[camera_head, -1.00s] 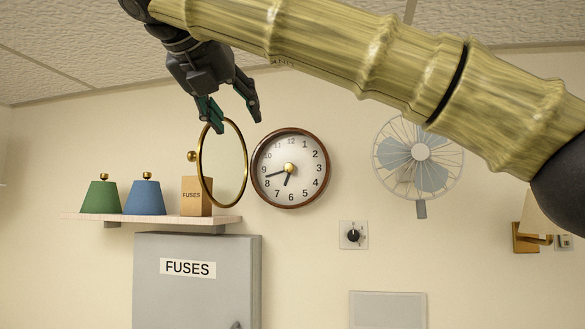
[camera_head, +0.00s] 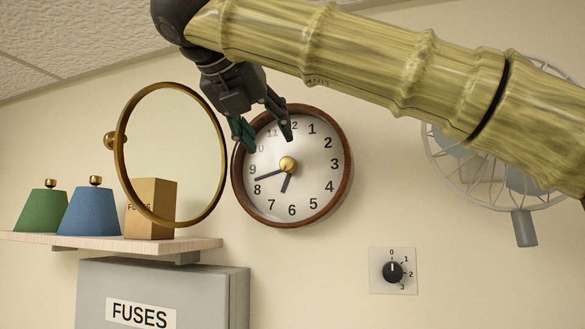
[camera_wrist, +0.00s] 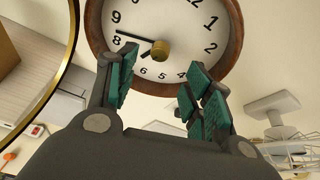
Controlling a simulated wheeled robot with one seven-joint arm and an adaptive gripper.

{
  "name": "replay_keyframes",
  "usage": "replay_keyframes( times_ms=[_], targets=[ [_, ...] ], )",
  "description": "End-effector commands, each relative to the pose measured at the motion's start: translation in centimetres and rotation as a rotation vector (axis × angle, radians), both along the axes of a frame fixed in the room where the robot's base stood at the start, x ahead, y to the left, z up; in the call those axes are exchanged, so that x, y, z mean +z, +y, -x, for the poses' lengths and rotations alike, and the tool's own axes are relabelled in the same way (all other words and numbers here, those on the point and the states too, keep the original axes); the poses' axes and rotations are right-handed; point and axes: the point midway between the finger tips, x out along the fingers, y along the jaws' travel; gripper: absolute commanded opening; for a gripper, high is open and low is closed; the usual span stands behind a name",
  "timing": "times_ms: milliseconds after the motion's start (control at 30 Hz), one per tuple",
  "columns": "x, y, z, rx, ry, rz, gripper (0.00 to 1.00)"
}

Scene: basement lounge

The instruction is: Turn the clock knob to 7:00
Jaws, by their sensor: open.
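The round wall clock (camera_head: 338,190) has a brown wooden rim and a white face. Its brass knob (camera_head: 287,164) sits at the centre of the dial. The short hand points between 6 and 7, and the long hand points between 8 and 9. My gripper (camera_head: 266,135) is open and empty. Its green-padded fingers overlap the clock's upper left in the head view, covering part of the numerals near 10 and 11. In the wrist view the knob (camera_wrist: 160,50) shows beyond and between the spread fingertips (camera_wrist: 160,78), not touched by them.
A dial switch (camera_head: 392,271) and a fan (camera_head: 525,228) are to the right.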

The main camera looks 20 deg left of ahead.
Motion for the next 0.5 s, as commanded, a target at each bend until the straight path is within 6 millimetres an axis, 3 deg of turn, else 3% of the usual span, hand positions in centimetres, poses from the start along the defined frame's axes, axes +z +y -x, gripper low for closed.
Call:
replay_keyframes(
  times_ms=[500],
  targets=[
    [-2.8, -0.6, -7.8, 0.001, 0.007, 0.000, 0.51]
  ],
)
